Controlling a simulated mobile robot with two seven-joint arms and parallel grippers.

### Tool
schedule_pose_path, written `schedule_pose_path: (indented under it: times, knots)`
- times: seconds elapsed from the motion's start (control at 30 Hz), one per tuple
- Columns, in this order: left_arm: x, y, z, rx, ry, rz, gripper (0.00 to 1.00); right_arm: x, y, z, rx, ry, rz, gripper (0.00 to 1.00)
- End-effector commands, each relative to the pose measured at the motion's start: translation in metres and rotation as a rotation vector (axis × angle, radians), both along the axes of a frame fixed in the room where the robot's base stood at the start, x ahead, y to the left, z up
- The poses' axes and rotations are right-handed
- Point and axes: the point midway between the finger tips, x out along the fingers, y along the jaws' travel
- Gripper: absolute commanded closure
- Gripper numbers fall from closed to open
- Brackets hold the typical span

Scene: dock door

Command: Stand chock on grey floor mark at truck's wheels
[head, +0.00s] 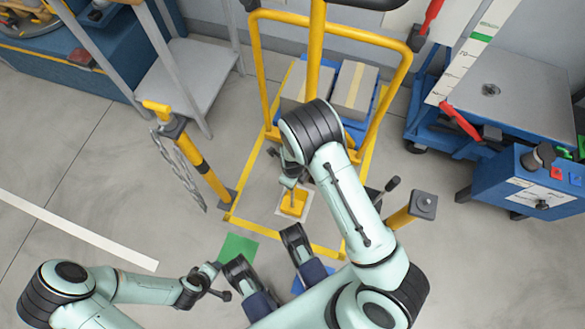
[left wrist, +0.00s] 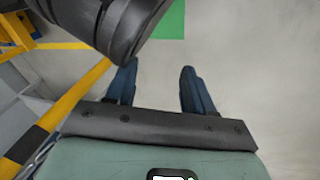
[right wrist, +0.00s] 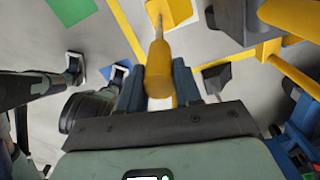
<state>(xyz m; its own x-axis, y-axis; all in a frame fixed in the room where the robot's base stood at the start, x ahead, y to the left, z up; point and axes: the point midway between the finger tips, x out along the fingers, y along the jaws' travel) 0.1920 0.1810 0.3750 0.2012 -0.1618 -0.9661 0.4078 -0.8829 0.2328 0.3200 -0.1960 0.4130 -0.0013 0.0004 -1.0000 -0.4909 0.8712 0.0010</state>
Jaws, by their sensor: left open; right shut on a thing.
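The yellow chock (head: 293,203) is low over the pale grey floor mark (head: 306,211), in front of the truck (head: 383,85), a yellow-framed cart. In the right wrist view the chock (right wrist: 170,11) is at the far end of a thin rod with a thick yellow grip (right wrist: 158,72). My right gripper (right wrist: 158,88) is shut on this grip. I cannot tell whether the chock's base touches the floor. The truck's wheels are hidden. My left gripper (left wrist: 157,85) is open and empty, above bare floor.
A green floor mark (head: 238,248) and a blue one (head: 298,286) lie nearer me. Yellow posts stand left (head: 205,165) with a chain and right (head: 408,213). A blue control box (head: 530,182) is at right. Bare floor lies at left.

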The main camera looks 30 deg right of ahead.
Motion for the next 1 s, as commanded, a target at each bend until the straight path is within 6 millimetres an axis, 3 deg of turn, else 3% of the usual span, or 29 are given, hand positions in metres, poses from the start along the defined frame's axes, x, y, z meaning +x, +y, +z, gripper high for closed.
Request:
schedule_pose_path:
  times: [0.33, 0.37, 0.43, 0.77, 0.87, 1.0]
  knots:
    - [-0.003, 0.0, -0.002, -0.001, 0.01, 0.0, 0.47, 0.001, 0.0, -0.002, 0.0, -0.004, -0.001, 1.0]
    - [-0.003, 0.0, -0.002, -0.002, 0.01, 0.0, 0.47, 0.0, 0.0, -0.003, 0.0, 0.0, -0.001, 0.63]
    - [-0.003, 0.0, -0.002, -0.002, 0.01, 0.0, 0.47, 0.0, 0.0, -0.002, 0.0, -0.001, -0.001, 0.41]
    - [-0.002, 0.0, 0.0, -0.001, 0.006, 0.0, 0.47, 0.0, 0.0, 0.0, 0.0, -0.001, 0.0, 0.41]
    - [0.004, -0.001, 0.006, 0.0, -0.014, -0.001, 0.47, 0.001, 0.0, 0.009, -0.001, -0.003, 0.0, 0.41]
    - [0.022, -0.004, 0.026, 0.002, -0.076, -0.003, 0.47, 0.001, 0.0, 0.036, 0.0, -0.006, 0.0, 0.41]
